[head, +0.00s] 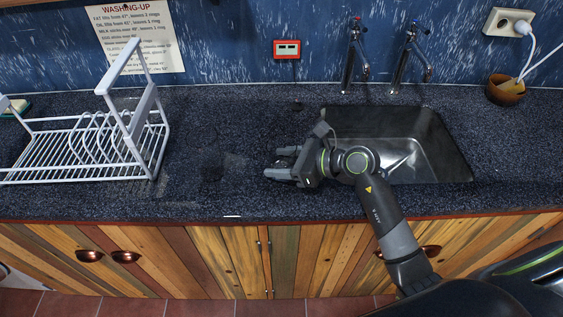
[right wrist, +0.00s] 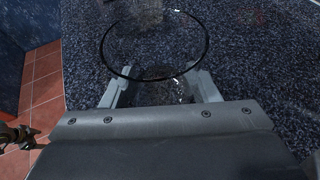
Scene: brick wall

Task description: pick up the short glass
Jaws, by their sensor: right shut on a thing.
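The short glass (right wrist: 154,72) is clear, and its round dark rim shows in the right wrist view just beyond my gripper, over the speckled worktop. My right gripper (right wrist: 160,88) has one finger on each side of the glass and is shut on it. In the head view my right gripper (head: 284,166) is low over the worktop, just left of the sink. The glass is hard to make out there. I cannot tell whether its base touches the worktop. My left gripper is not in view.
A white dish rack (head: 85,150) stands on the left of the dark worktop (head: 225,130). The sink (head: 440,150) lies right of my gripper, with two taps (head: 352,55) behind it. A brown bowl (head: 506,90) stands at the back right. Worktop between rack and gripper is clear.

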